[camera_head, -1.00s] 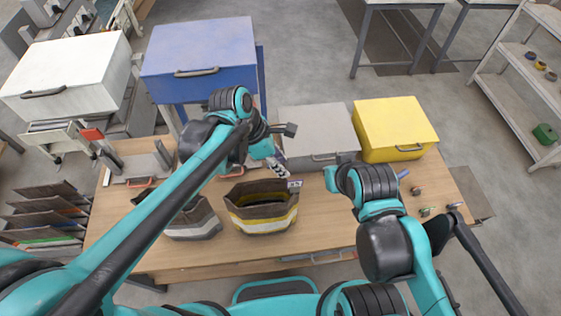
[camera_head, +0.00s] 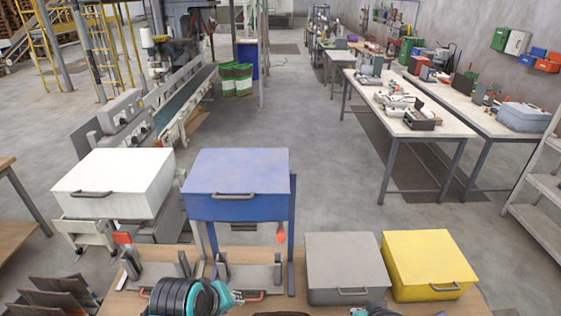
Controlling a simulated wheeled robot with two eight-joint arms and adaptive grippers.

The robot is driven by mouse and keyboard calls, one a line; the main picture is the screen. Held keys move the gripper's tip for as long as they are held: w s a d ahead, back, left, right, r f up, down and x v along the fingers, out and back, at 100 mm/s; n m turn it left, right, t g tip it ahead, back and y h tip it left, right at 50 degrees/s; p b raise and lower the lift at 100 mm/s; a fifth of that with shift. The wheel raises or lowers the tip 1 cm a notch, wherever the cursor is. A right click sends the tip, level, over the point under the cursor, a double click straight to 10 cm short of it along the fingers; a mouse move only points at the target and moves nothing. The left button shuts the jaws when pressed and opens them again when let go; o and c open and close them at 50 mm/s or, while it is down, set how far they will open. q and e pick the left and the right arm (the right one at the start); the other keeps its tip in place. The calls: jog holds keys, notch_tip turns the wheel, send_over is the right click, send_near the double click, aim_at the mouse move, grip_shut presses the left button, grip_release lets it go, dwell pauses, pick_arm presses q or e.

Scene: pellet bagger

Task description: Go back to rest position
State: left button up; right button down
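Only the top parts of my two arms show, at the bottom edge of the head view. A black and teal joint of my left arm stands in front of the workbench (camera_head: 262,254) at lower left. A small piece of my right arm shows at the bottom, in front of the grey box. Both grippers are outside the picture, so their state is hidden. A dark sliver at the bottom edge between the arms is too small to tell.
A grey box (camera_head: 345,262) and a yellow box (camera_head: 428,262) stand at the bench's back right. A blue box (camera_head: 237,180) and a white box (camera_head: 115,180) stand behind the bench. Tables (camera_head: 410,130) stand farther right. Open floor (camera_head: 330,190) lies between.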

pick_arm(q)
jog(key=s+a+m+t+y, duration=0.2)
jog(key=a+m, duration=0.3)
jog(key=a, duration=0.1)
notch_tip(320, 180, down, 21)
jog(key=b, duration=2)
jog(key=shift+s+d+f, duration=0.1)
